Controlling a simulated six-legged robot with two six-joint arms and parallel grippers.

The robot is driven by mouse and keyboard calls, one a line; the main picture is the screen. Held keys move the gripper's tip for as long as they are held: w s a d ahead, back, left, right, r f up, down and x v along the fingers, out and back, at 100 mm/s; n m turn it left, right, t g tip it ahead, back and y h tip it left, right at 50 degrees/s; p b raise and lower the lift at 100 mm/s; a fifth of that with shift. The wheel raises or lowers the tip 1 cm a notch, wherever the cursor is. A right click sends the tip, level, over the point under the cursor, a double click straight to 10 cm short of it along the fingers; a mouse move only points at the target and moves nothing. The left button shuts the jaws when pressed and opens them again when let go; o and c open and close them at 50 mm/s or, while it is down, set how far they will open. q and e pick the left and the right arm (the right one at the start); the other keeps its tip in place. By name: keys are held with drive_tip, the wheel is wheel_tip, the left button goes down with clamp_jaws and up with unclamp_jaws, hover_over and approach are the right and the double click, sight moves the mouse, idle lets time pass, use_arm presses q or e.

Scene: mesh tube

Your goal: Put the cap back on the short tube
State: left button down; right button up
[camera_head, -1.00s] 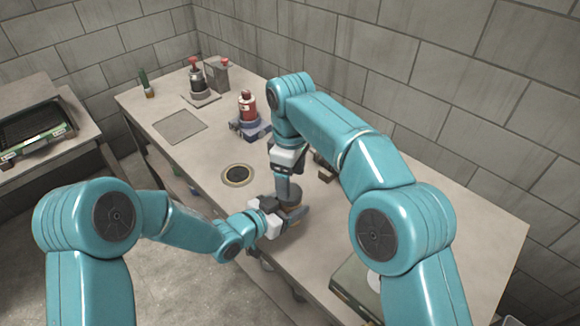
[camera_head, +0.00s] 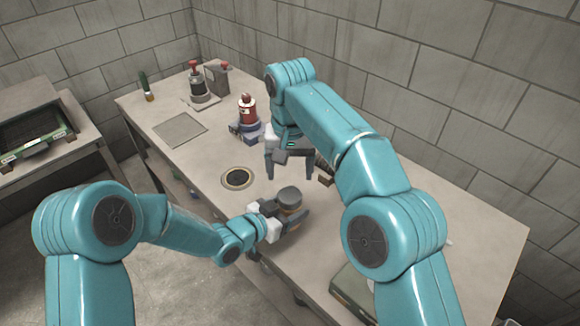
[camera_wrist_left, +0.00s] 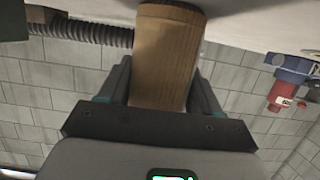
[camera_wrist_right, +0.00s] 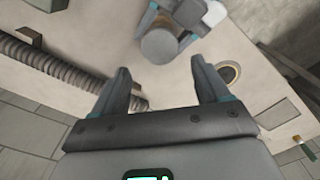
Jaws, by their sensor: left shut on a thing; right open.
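The short tube (camera_head: 291,214) is brown and stands upright on the table; it fills the upper middle of the left wrist view (camera_wrist_left: 167,55). A round grey cap (camera_head: 289,195) sits on its top; the right wrist view shows this cap from above (camera_wrist_right: 158,45). How tightly it sits, I cannot tell. My left gripper (camera_head: 284,217) is shut around the tube's side, below the cap. My right gripper (camera_head: 287,175) is open and empty, above and behind the tube, apart from the cap. In the left wrist view the cap is hidden.
A round dark-centred fitting (camera_head: 237,177) is set in the table left of the tube. A ribbed hose (camera_wrist_right: 45,65) lies beyond my right gripper.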

sight(290, 195)
drive_tip(key=shift+f, duration=4)
drive_tip(key=c, duration=0.9)
drive_tip(key=m, duration=0.4)
drive_tip(key=shift+m, duration=0.4)
drive_tip(key=o, duration=1.2)
drive_tip(key=shift+c, duration=0.2)
drive_tip(key=shift+r, duration=2.3)
